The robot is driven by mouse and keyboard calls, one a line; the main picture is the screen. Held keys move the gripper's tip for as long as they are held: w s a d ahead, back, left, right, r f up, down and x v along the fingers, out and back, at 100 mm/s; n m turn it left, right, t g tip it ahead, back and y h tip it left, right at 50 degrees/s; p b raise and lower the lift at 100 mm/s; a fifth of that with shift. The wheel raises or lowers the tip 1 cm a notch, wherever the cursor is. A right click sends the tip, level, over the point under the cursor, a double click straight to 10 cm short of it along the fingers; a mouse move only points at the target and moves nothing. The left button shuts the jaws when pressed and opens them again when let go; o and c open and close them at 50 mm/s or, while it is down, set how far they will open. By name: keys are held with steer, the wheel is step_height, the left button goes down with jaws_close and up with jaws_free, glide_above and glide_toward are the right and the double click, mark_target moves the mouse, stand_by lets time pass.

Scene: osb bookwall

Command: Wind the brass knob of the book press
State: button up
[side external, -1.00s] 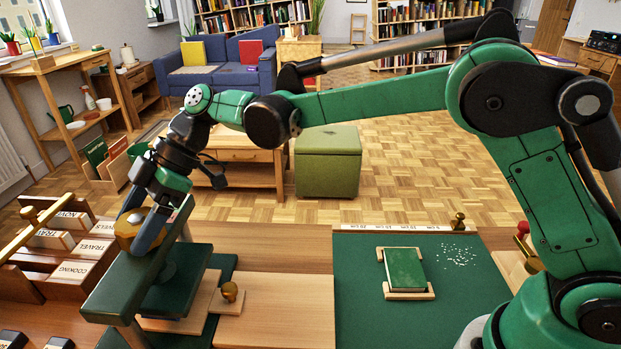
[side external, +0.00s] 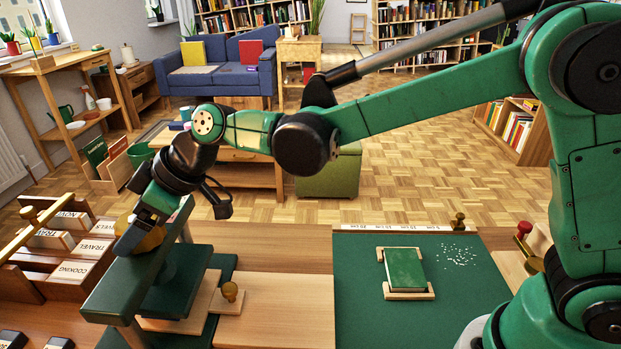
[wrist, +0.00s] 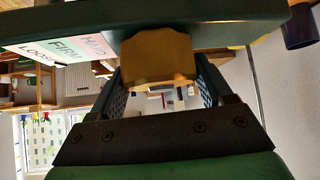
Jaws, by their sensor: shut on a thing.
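The book press stands at the front left in the side view, with a green top beam (side external: 126,284) and a green platen (side external: 172,290) beneath it. In the wrist view the knob (wrist: 158,60) sits between both fingers against the green beam (wrist: 225,22). A coloured scale (wrist: 68,48) reading LOOSE, FIRM, HARD shows beside it.
Wooden book dividers (side external: 75,262) stand close left of the press. A green book (side external: 405,268) lies on the green mat (side external: 365,325) farther right.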

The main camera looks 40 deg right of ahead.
steer(key=m+t+h, duration=0.1)
steer(key=m, duration=0.1)
steer(key=m+t+h, duration=0.1)
steer(key=m+h, duration=0.1)
steer(key=m, duration=0.1)
steer(key=shift+m+t, duration=0.3)
steer(key=shift+t, duration=0.1)
steer(key=m+t+h, duration=0.1)
steer(key=m+h, duration=0.3)
steer(key=m, duration=0.1)
steer(key=shift+a+m, duration=0.1)
steer(key=shift+m, duration=0.2)
steer(key=m+h, duration=0.4)
steer(key=m, duration=0.1)
steer(key=shift+g, duration=0.4)
steer(key=m+g+h, duration=0.1)
steer(key=m, duration=0.2)
steer(key=m+g+h, duration=0.1)
steer(key=m+h, duration=0.1)
steer(key=shift+m+g+h, duration=0.3)
steer(key=shift+m, duration=0.5)
steer(key=o, duration=1.2)
steer(key=shift+n, duration=0.4)
